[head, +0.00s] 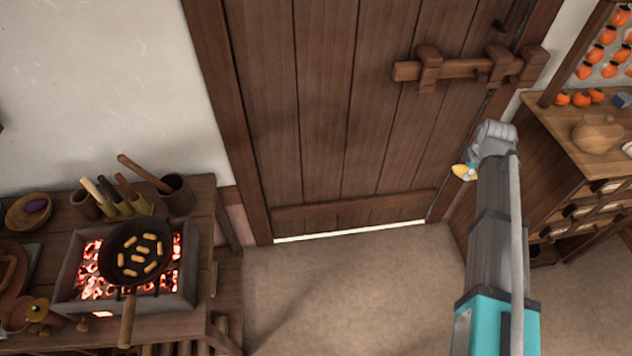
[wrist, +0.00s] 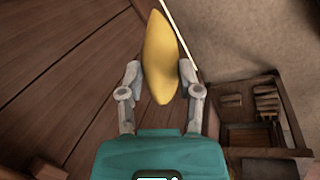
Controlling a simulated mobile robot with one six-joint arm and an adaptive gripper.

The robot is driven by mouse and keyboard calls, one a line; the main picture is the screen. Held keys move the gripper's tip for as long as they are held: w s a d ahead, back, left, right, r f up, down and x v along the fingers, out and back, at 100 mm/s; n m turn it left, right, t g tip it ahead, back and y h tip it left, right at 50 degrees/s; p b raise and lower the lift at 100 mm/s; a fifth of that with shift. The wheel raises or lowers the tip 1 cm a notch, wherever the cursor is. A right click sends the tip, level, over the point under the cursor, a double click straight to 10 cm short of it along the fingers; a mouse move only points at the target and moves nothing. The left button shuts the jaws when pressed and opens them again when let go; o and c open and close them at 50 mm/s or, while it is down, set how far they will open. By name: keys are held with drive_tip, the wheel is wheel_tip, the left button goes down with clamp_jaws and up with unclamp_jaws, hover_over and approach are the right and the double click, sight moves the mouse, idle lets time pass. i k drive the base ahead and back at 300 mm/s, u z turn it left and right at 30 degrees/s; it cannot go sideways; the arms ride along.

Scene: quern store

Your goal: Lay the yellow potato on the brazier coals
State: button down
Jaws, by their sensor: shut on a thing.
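My gripper (wrist: 161,85) is shut on the yellow potato (wrist: 160,55), which sticks out long and pointed beyond the fingers in the wrist view. In the head view the potato (head: 461,172) shows small at the arm's end, in front of the door's right edge and well above the floor. The brazier (head: 190,268) stands on the wooden table at the lower left, far from my gripper. Its glowing coals (head: 92,268) show around a black pan (head: 118,278) with several small yellow-brown pieces, which covers the middle of the coals.
The pan's handle (head: 127,320) points toward the table's front. Pots with utensils (head: 178,195), a bowl (head: 28,212) and a brown-yellow figure (head: 38,312) crowd the table (head: 208,215). A drawer cabinet (head: 580,140) stands right. The floor (head: 350,285) between is clear.

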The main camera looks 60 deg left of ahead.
sight(99, 275)
drive_tip(key=z, duration=0.05)
drive_tip(key=i, duration=0.7)
drive_tip(key=u, duration=2.15)
drive_tip(key=i, duration=0.65)
drive_tip(key=z, duration=0.1)
